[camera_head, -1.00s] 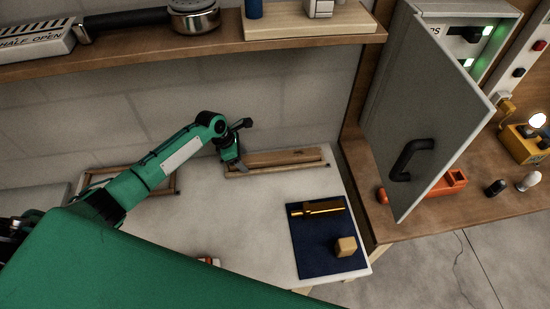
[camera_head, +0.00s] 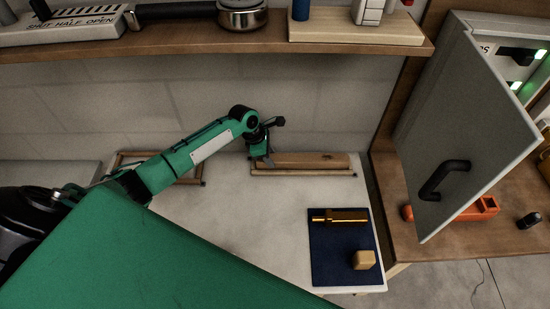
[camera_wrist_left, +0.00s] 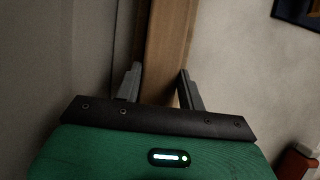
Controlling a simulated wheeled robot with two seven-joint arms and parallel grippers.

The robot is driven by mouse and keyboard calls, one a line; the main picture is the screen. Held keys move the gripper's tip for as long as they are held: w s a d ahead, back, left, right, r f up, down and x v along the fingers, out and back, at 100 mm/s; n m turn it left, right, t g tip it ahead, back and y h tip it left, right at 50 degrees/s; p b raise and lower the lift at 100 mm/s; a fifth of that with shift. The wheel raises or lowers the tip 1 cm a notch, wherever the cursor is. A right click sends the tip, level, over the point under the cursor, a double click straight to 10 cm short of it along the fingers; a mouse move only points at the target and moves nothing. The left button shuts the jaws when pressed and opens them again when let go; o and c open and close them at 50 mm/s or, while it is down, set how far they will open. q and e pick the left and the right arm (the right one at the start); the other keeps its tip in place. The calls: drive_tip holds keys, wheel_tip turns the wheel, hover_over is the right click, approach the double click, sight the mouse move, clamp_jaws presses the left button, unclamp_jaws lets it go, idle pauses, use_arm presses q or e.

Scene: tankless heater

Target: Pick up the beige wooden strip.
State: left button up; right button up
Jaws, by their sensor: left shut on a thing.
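The beige wooden strip (camera_head: 312,160) lies lengthwise along a wooden rack (camera_head: 302,174) at the back of the white table, close to the wall. My left gripper (camera_head: 266,160) is at the strip's left end. In the left wrist view the strip (camera_wrist_left: 167,45) runs up between the two fingers of my left gripper (camera_wrist_left: 160,88), which is shut on it. I cannot tell whether the strip touches the rack or is slightly above it. My right gripper is not in view.
A second wooden frame (camera_head: 190,181) lies behind my left arm. A dark blue mat (camera_head: 329,268) holds a brass piece (camera_head: 340,216) and a beige block (camera_head: 364,260). A shelf (camera_head: 200,45) overhangs the back. An open grey cabinet door (camera_head: 462,125) stands right. The white table's middle is clear.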

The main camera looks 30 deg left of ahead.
use_arm(q)
wheel_tip(320, 180, up, 19)
drive_tip(key=b, duration=0.2)
drive_tip(key=shift+b, duration=0.35)
idle(0.3)
